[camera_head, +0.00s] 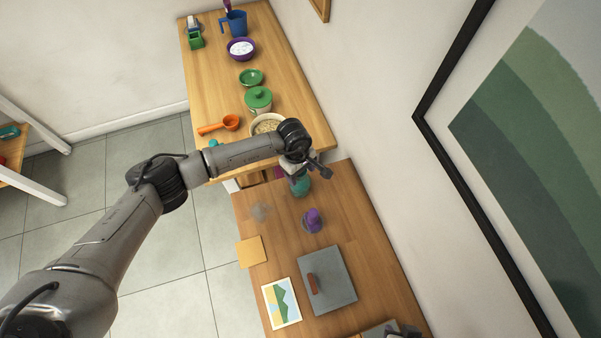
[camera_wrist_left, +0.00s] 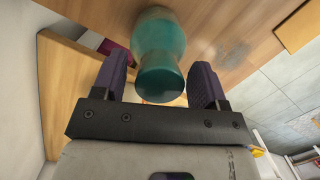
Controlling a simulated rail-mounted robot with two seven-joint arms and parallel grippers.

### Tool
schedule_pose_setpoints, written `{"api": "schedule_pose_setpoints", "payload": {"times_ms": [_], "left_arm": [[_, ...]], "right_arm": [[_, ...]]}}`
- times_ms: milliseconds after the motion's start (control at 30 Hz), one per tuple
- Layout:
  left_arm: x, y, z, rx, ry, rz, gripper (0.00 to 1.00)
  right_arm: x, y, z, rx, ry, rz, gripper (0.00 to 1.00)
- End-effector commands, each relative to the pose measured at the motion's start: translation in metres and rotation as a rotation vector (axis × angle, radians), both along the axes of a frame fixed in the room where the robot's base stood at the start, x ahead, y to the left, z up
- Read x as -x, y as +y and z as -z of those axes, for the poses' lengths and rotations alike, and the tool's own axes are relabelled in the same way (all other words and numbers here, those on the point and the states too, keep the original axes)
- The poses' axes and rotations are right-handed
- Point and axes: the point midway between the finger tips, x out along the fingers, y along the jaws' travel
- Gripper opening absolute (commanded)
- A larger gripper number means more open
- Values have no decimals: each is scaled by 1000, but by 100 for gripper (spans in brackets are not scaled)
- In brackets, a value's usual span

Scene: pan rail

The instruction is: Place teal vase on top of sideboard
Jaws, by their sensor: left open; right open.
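The teal vase (camera_head: 301,187) is at the far end of the nearer wooden top, which I take to be the sideboard (camera_head: 345,210). It looks upright there, but I cannot see whether its base touches the wood. My left gripper (camera_head: 298,176) is at the vase, partly hidden by its own wrist. In the left wrist view the open fingers (camera_wrist_left: 163,84) are on either side of the teal vase (camera_wrist_left: 158,52), with visible gaps.
A purple object (camera_head: 312,220), a clear glass (camera_head: 260,212), a yellow square (camera_head: 251,252), a picture card (camera_head: 281,303) and a grey slab (camera_head: 328,280) are on the nearer top. A farther table (camera_head: 290,85) holds kitchenware. A wall (camera_head: 375,150) borders the right side.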

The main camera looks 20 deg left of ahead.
Motion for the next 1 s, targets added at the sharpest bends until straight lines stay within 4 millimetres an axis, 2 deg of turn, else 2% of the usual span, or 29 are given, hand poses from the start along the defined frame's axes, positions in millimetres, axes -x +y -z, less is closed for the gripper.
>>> {"api": "schedule_pose_setpoints", "payload": {"times_ms": [300, 500, 700, 1000], "left_arm": [[-5, 9, -59, -1, -5, 0, 67], [-7, 13, -88, 0, -4, 1, 67], [-8, 15, -103, -1, -3, 0, 67], [-7, 13, -106, 6, 0, 0, 67]], "right_arm": [[0, -3, 10, 10, 2, -5, 43], [0, -3, 14, 10, 3, -6, 43], [0, -2, 15, 7, 3, -5, 43], [0, 0, 15, 2, 3, -1, 43]]}}
